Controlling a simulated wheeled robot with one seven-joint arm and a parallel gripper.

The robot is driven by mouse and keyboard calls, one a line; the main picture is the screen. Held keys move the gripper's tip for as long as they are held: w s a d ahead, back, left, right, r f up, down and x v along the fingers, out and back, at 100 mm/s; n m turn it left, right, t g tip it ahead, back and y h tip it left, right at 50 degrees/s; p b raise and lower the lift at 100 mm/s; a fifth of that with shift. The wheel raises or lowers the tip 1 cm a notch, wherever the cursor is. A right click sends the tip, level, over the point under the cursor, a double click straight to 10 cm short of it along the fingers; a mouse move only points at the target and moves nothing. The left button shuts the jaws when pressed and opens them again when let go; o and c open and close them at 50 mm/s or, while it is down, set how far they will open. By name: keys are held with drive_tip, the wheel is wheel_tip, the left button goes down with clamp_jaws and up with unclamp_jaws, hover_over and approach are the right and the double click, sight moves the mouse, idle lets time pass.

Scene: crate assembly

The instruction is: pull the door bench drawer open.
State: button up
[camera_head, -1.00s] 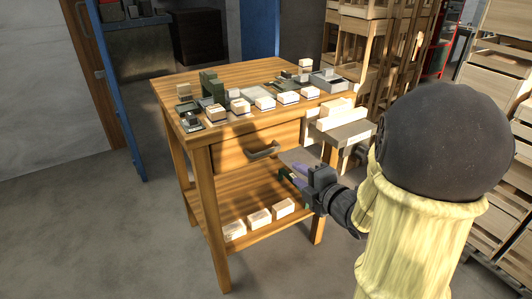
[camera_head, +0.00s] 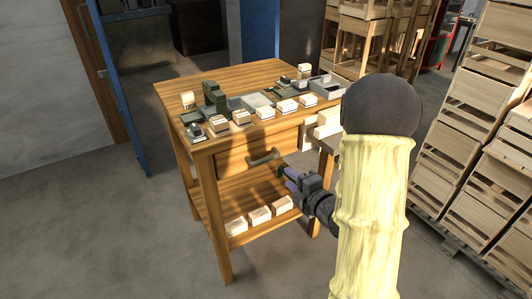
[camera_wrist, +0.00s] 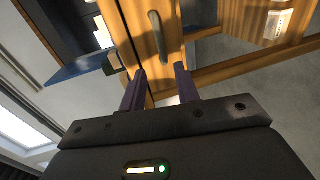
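The door bench (camera_head: 207,195) is a wooden table with a drawer (camera_head: 232,158) under its top. The drawer looks shut. Its dark curved handle (camera_head: 264,157) is on the front and also shows in the wrist view (camera_wrist: 157,35), just beyond the fingertips. My gripper (camera_head: 286,176) is a little below and to the right of the handle in the head view, apart from it. In the wrist view its two purple fingers (camera_wrist: 160,72) are spread with nothing between them.
Small boxes and blocks (camera_head: 265,112) stand along the bench top. White blocks (camera_head: 260,216) lie on the lower shelf. Stacked wooden crates (camera_head: 480,130) are at the right. A blue post (camera_head: 125,100) stands at the left. The floor in front of the bench is clear.

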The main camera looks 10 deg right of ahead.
sight(267, 161)
drive_tip(key=x, duration=1.4)
drive_tip(key=shift+w+a+f, duration=0.15)
drive_tip(key=shift+w, duration=0.15)
clamp_jaws()
